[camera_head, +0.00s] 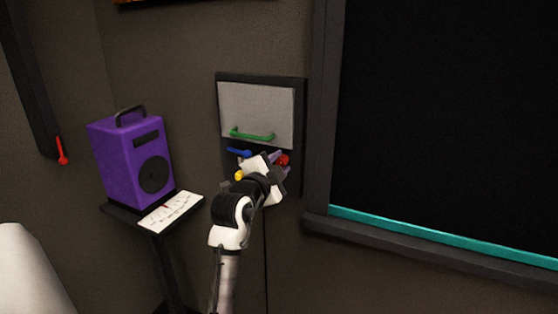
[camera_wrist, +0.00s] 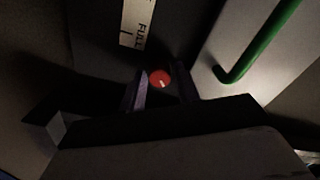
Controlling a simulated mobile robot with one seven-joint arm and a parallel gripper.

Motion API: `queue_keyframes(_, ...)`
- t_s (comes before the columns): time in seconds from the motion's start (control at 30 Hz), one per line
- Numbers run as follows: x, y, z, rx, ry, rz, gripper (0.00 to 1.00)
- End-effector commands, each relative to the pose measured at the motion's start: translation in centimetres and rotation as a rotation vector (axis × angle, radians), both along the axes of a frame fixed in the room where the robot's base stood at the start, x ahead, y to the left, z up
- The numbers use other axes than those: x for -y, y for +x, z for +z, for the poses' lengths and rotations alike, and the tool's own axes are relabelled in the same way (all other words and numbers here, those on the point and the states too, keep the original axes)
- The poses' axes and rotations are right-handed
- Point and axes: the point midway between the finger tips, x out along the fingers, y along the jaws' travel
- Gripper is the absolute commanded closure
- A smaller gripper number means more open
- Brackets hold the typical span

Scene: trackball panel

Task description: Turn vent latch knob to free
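A dark wall panel (camera_head: 297,150) carries a white door, with several small coloured controls below it. A round red knob (camera_head: 283,159) is at the panel's right side, partly behind my gripper. I cannot read any label naming it as the vent latch knob. In the wrist view the red knob (camera_wrist: 160,78) has a small pale mark on its face. My gripper (camera_wrist: 162,90) is open, its fingertips on either side of the red knob. The left finger is close to the knob; a gap shows at the right. Contact cannot be told.
The green handle (camera_head: 252,135) crosses the white door (camera_head: 262,108) just above. A blue lever (camera_head: 239,152) and a yellow control (camera_head: 239,175) sit left of my gripper. A purple speaker (camera_head: 132,160) stands on a small stand further left. A dark framed screen (camera_head: 450,110) is at right.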

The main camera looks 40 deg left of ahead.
Motion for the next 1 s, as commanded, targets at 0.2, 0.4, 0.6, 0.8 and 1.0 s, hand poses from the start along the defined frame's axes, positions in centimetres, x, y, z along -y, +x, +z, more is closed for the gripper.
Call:
queue_keyframes(0.2,-0.04,0.21,-0.03,0.0,0.0,0.0,0.68)
queue_keyframes(0.4,-0.03,0.19,-0.02,0.0,0.0,0.0,0.84)
queue_keyframes(0.6,-0.02,0.18,-0.02,0.001,-0.001,-0.001,1.0)
queue_keyframes(0.8,0.04,0.23,-0.08,0.007,-0.029,-0.002,1.0)
queue_keyframes(1.0,0.06,0.27,-0.17,0.03,-0.124,-0.004,1.0)
